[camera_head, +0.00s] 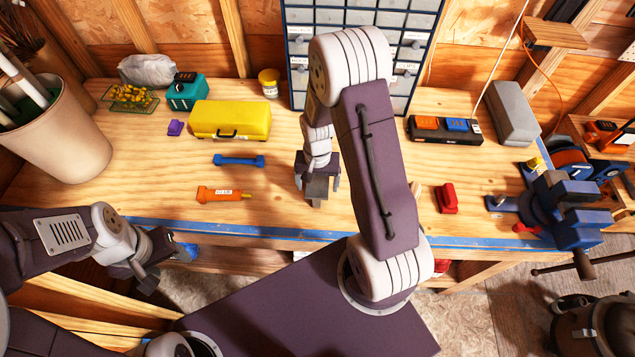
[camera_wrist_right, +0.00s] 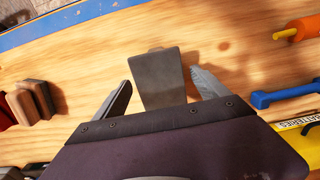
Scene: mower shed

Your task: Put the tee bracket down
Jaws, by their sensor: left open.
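The tee bracket (camera_wrist_right: 160,80) is a flat grey metal piece between the fingers of my right gripper (camera_wrist_right: 162,82) in the right wrist view. In the head view the bracket (camera_head: 317,188) hangs below my right gripper (camera_head: 318,178), over the front middle of the bench. Whether its lower end touches the wood cannot be told. My left gripper (camera_head: 148,272) is open and empty, low at the left by the bench's front edge.
An orange tool (camera_head: 222,195), a blue bar (camera_head: 238,160) and a yellow case (camera_head: 232,120) lie left of the bracket. A red object (camera_head: 447,198) and a blue vise (camera_head: 570,215) are to the right. Bare wood (camera_head: 275,210) surrounds the bracket.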

